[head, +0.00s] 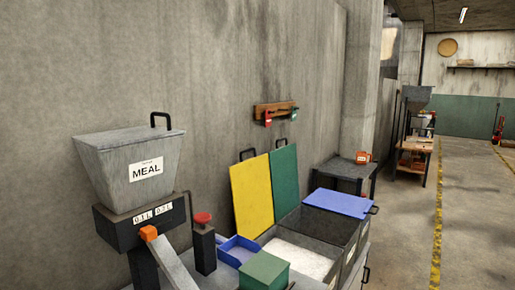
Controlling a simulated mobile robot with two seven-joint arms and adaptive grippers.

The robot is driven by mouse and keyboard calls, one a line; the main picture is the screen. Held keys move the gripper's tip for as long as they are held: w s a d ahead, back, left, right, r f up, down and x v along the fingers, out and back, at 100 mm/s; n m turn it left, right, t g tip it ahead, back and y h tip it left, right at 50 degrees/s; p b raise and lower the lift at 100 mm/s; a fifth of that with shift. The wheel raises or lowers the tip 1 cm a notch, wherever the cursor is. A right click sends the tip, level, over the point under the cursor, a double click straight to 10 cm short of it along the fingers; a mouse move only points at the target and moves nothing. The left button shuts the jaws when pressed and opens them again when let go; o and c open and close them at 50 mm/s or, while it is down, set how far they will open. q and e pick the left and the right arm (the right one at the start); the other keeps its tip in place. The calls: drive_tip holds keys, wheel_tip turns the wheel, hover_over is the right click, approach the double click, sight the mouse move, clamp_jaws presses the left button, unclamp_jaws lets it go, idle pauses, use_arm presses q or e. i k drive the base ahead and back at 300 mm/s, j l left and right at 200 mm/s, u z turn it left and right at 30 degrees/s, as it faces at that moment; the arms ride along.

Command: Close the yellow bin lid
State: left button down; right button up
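The yellow bin lid (251,194) stands open, upright and tilted back toward the concrete wall, with a dark handle at its top edge. The bin (268,237) in front of it is open and shows a pale, grain-like fill. Its near part is partly hidden by a green box. Neither of my grippers shows in the head view.
A green lid (284,185) also stands open to the right of the yellow one. A blue lid (340,203) lies flat farther right. A blue tray (238,251), green box (264,271) and MEAL hopper (127,172) stand nearer. Open floor (408,235) lies at right.

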sight(250, 182)
drive_tip(key=i+l, duration=0.25)
drive_tip(key=i+l+u, duration=0.15)
drive_tip(key=l, duration=0.25)
drive_tip(key=i+l, duration=0.3)
drive_tip(key=i+l+u, duration=0.15)
drive_tip(key=l, duration=0.25)
drive_tip(key=i+l, duration=0.3)
